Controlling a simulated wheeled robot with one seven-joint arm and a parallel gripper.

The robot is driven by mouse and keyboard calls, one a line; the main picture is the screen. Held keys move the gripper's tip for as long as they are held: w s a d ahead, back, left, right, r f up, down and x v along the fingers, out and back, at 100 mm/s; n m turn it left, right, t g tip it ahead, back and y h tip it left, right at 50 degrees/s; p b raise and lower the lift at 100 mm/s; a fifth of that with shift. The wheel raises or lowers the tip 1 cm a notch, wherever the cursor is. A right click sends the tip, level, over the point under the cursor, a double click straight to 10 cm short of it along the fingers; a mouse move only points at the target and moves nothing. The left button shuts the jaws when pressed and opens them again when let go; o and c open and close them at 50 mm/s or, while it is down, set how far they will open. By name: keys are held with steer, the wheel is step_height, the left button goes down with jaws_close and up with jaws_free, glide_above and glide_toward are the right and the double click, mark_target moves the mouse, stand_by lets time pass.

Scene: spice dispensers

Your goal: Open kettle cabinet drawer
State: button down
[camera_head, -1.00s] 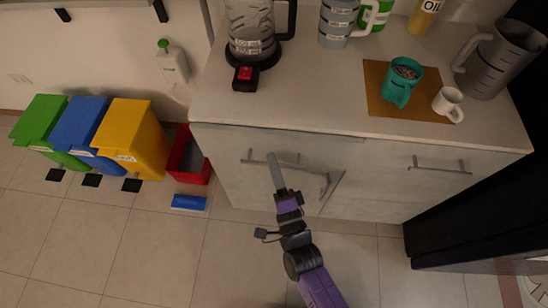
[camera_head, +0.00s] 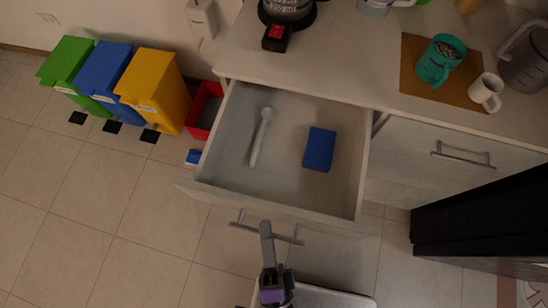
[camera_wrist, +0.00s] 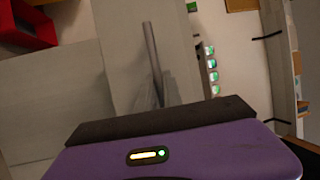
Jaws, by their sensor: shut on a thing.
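The kettle cabinet drawer (camera_head: 285,212) stands pulled well out from under the counter in the head view. Inside it lie a white spoon-like utensil (camera_head: 261,137) and a blue block (camera_head: 319,149). Its bar handle (camera_head: 285,238) runs along the drawer front. My gripper (camera_head: 267,236) is at the middle of this handle, shut on it. The kettle (camera_head: 287,10) stands on the counter above, cut off by the top edge.
Green, blue and yellow bins (camera_head: 153,92) and a red box (camera_head: 205,108) stand on the floor at the left. A teal mug (camera_head: 438,62) and white cup (camera_head: 487,91) sit on a brown mat. A black appliance (camera_head: 470,225) is at the right.

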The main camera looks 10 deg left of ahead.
steer(key=s+b, duration=0.1)
steer(key=s, duration=0.6)
steer(key=shift+s, duration=0.25)
steer(key=shift+a+f, duration=0.1)
steer(key=c, duration=1.5)
jaws_free()
steer(key=b+v, duration=0.1)
steer(key=v, duration=0.6)
steer(key=shift+s, duration=0.4)
steer(key=shift+f, duration=0.1)
